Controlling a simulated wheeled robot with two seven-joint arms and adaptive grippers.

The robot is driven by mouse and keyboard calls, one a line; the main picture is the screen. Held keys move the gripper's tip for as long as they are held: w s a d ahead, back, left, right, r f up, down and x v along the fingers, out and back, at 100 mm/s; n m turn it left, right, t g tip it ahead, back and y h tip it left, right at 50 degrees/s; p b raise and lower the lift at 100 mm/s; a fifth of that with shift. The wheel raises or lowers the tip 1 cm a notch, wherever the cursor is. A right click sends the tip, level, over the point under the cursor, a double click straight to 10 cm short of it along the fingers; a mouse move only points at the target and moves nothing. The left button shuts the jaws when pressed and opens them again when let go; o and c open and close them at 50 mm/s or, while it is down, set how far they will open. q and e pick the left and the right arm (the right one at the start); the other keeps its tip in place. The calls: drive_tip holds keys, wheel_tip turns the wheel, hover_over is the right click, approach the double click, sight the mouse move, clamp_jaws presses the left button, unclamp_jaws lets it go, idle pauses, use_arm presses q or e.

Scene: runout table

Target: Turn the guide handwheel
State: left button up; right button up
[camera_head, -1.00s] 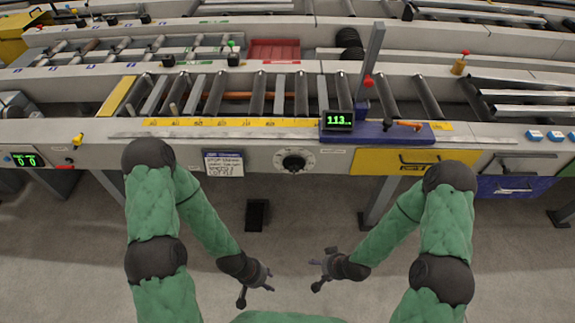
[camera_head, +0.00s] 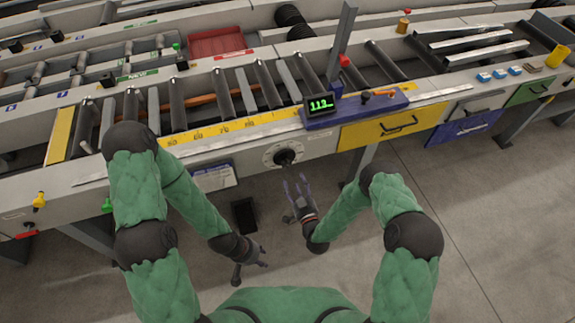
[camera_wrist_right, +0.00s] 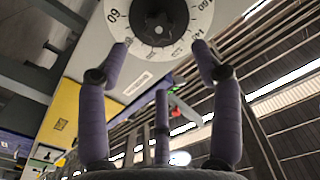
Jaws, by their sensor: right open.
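The guide handwheel is a black knob (camera_head: 287,157) on a round white numbered dial, on the front panel of the runout table. It also shows large at the top of the right wrist view (camera_wrist_right: 159,18). My right gripper (camera_head: 297,182) is open just below the dial and points up at it. In the right wrist view its purple fingers (camera_wrist_right: 162,50) are spread, with the knob beyond the tips and nothing between them. My left gripper (camera_head: 253,265) hangs low over the floor, its fingers apart and empty.
A digital display (camera_head: 319,105) reading about 113 sits on the blue guide block (camera_head: 350,108) above the dial. The floor below is mostly open.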

sight(288, 164)
drive_tip(key=b+x, duration=0.1)
drive_tip(key=x, duration=0.8)
drive_tip(key=shift+f+b, duration=0.1)
drive_tip(key=shift+b, duration=0.25)
drive_tip(key=c, duration=1.1)
